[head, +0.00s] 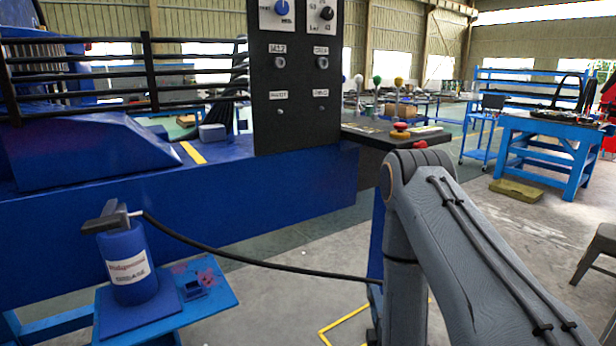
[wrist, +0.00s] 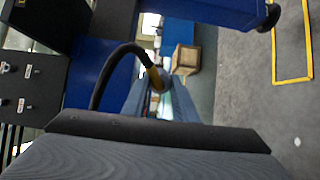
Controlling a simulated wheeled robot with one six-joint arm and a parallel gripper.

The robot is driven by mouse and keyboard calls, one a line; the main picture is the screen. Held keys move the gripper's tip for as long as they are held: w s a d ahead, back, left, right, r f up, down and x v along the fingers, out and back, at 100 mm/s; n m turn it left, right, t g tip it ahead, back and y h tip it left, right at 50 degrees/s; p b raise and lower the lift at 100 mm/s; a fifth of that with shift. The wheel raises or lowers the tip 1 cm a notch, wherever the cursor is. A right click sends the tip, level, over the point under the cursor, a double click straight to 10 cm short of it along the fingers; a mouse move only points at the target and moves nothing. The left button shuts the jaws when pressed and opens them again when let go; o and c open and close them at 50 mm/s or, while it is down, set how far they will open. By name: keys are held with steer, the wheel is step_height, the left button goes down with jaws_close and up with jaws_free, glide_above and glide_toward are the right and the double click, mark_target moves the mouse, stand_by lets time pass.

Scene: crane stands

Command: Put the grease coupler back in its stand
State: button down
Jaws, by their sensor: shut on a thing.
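In the wrist view my gripper (wrist: 160,97) is shut on the grease coupler (wrist: 163,80), which sits between the two fingers. In the head view my gripper and the coupler are hidden behind my arm. The hose (head: 255,260) stretches from the blue grease canister (head: 128,270) at lower left across to my arm. Beside the canister, a small dark-blue block (head: 194,288) sits on the blue shelf (head: 205,312); I cannot tell for sure that it is the coupler's stand.
A dark control panel (head: 297,95) stands on the blue machine frame (head: 270,195). A console with coloured levers and a red button (head: 400,131) is behind my arm. A blue workbench (head: 550,135) is at right. Grey floor lies open between. A wooden box (wrist: 186,58) shows in the wrist view.

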steer(key=shift+d+f, duration=0.3)
steer(key=shift+d, duration=0.35)
steer(key=shift+s+r+p, duration=0.1)
steer(key=shift+r+p, duration=1.5)
steer(key=shift+r, duration=0.4)
steer(key=shift+a+r, duration=0.1)
